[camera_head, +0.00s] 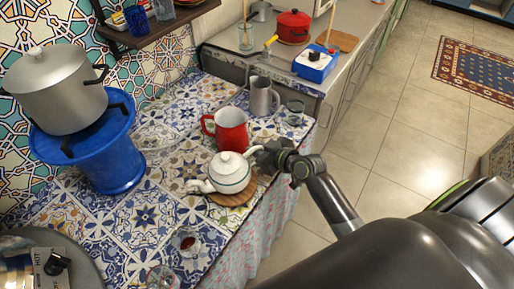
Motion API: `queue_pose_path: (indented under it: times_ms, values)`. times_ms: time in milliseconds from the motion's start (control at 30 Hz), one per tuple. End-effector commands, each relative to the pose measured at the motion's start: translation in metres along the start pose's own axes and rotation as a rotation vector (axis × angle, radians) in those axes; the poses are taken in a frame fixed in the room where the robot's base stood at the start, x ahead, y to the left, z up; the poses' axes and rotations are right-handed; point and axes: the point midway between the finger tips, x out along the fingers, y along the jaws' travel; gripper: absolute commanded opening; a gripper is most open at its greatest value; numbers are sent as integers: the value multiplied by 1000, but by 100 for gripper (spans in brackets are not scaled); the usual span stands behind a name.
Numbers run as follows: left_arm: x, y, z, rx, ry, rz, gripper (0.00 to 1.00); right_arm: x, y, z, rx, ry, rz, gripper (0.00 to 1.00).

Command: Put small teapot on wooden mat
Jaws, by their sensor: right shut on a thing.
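A small white teapot (229,173) with a lid is at the middle of the tiled counter. It appears upright over the round wooden mat (233,198), which shows below and to the right of it. I cannot tell whether the teapot touches the mat. My right gripper (264,156) comes in from the right and is shut on the teapot's right side, where its handle or spout is largely hidden by the fingers. My left gripper is not in view.
A red mug (229,130) stands close behind the teapot, with a grey metal pitcher (262,97) and a glass (294,112) farther back. A small glass of tea (187,242) is in front. A blue stand (113,165) holds a large pot (57,88) at left.

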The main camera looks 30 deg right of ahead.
Motion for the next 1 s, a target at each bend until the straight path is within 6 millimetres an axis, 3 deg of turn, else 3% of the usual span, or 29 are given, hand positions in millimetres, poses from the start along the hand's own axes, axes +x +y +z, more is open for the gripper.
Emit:
queue_pose_path:
  times_ms: [33, 67, 200, 633, 1000]
  values:
    - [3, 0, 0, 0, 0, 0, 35, 1, 0, 1, 2, 5, 0, 0]
    - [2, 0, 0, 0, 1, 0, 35, 1, 0, 2, -1, 0, 0, 20]
    - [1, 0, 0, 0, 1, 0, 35, 0, 0, 1, -1, -1, 0, 38]
    - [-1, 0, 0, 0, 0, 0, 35, -5, 1, -1, -2, -2, 1, 38]
    - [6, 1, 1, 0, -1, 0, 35, -71, 0, 0, -5, -3, 1, 38]
